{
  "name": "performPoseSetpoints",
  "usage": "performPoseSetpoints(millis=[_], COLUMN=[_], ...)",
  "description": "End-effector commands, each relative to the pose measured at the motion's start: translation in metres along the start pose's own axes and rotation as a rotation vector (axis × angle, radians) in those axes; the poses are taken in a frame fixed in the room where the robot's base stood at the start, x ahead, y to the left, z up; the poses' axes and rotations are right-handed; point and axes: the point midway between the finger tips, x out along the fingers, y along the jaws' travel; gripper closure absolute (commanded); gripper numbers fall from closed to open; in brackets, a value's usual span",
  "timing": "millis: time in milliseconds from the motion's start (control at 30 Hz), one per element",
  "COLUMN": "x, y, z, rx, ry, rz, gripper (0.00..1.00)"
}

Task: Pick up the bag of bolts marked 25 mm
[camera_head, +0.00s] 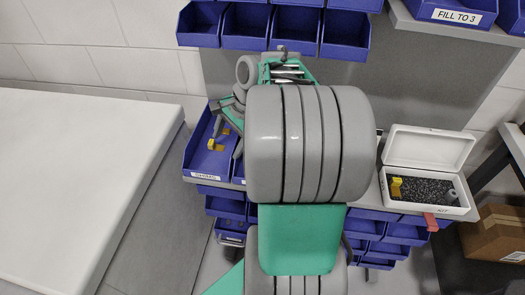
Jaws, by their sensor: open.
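I can make out no bag of bolts and no 25 mm marking; my arm hides the middle of the view. My gripper (228,137) is at the left of my arm, over a wide blue tray (199,158) on the workbench. Its dark fingers point down and stand apart. Small yellow pieces (214,144) show in the tray by the fingers; I cannot tell what they are or whether the fingers touch them.
An open white box (430,149) on the right holds dark grains and a yellow piece (396,187). Blue bins (239,26) line the back, and one at top right (453,11) reads "FILL TO 3". A white table (70,180) is at left, a cardboard box (495,234) at right.

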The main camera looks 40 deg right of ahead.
Motion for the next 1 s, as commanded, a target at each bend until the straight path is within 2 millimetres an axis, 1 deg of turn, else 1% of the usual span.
performPoseSetpoints(millis=[33,67,100,200,300,367,467,633,800,900,1000], x=[0.000,-0.002,-0.005,-0.012,-0.017,-0.015,-0.004,0.021,0.050,0.057,0.057], y=[0.011,0.017,0.026,0.051,0.069,0.074,0.074,0.069,0.063,0.062,0.061], z=[-0.038,-0.057,-0.079,-0.122,-0.143,-0.148,-0.148,-0.145,-0.141,-0.140,-0.140], rx=[0.209,0.331,0.482,0.774,0.941,0.988,1.006,1.005,1.003,1.004,1.004], ry=[-0.029,-0.049,-0.076,-0.135,-0.173,-0.185,-0.191,-0.188,-0.187,-0.186,-0.185], rz=[-0.022,-0.037,-0.056,-0.091,-0.111,-0.114,-0.115,-0.115,-0.116,-0.117,-0.118], gripper=[0.33,0.33,0.33,0.33,0.33,0.33,0.33,0.33,0.33,0.33,0.33])
